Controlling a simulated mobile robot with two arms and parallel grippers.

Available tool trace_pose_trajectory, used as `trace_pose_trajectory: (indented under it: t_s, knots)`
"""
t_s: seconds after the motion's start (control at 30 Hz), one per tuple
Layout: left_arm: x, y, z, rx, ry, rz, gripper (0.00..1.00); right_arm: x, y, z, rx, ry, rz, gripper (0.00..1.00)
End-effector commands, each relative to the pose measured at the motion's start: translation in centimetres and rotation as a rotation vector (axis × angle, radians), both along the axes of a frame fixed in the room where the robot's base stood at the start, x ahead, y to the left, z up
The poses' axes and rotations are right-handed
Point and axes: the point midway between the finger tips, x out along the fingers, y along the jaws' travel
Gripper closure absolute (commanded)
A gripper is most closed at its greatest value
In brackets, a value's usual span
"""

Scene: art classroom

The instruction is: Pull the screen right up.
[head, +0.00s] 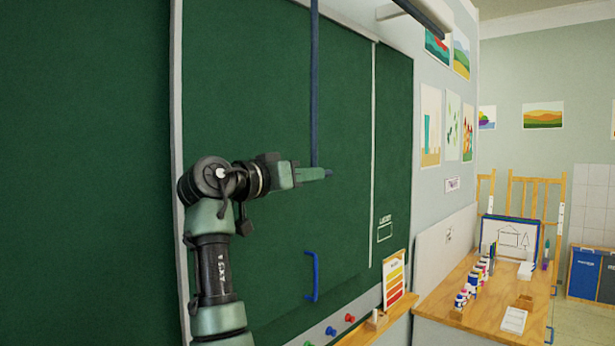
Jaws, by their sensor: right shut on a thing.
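My right gripper (322,174) is in front of the green board (270,100), with its arm coming up from below. It is shut at the lower end of a long dark blue pull strap (314,80), which runs straight up out of the top of the picture. A small bit of blue shows at the fingertips. No pale screen sheet can be made out; whatever the strap hangs from is above the picture. My left gripper is not in view.
A blue handle (314,277) sits low on the green board. A dark bar (422,18) juts from the wall at top right. A wooden table (470,310) with paint bottles stands at right.

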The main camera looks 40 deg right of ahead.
Motion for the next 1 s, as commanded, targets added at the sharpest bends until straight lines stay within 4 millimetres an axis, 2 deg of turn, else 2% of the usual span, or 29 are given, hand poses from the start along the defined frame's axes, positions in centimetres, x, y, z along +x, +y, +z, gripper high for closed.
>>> trace_pose_trajectory:
  t_s: [0.03,0.17,0.2,0.23,0.27,0.63,1.0]
  knots:
    - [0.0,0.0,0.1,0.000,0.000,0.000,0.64,0.0,0.0,0.7,-0.014,-0.006,0.005,1.00]
    - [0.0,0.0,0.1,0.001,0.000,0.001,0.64,-0.1,0.0,0.8,-0.015,-0.007,0.004,1.00]
    - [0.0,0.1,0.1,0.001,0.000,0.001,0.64,-0.1,0.0,0.8,-0.015,-0.007,0.004,0.75]
    - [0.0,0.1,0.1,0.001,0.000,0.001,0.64,-0.1,0.0,0.8,-0.016,-0.008,0.004,0.67]
    - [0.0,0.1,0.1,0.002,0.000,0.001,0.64,-0.1,0.0,0.8,-0.015,-0.008,0.004,0.64]
    - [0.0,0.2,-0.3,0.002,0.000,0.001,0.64,-0.1,0.6,0.4,-0.010,-0.006,0.004,0.64]
    - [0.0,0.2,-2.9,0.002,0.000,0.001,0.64,-0.5,6.2,0.2,-0.010,-0.005,0.004,0.64]
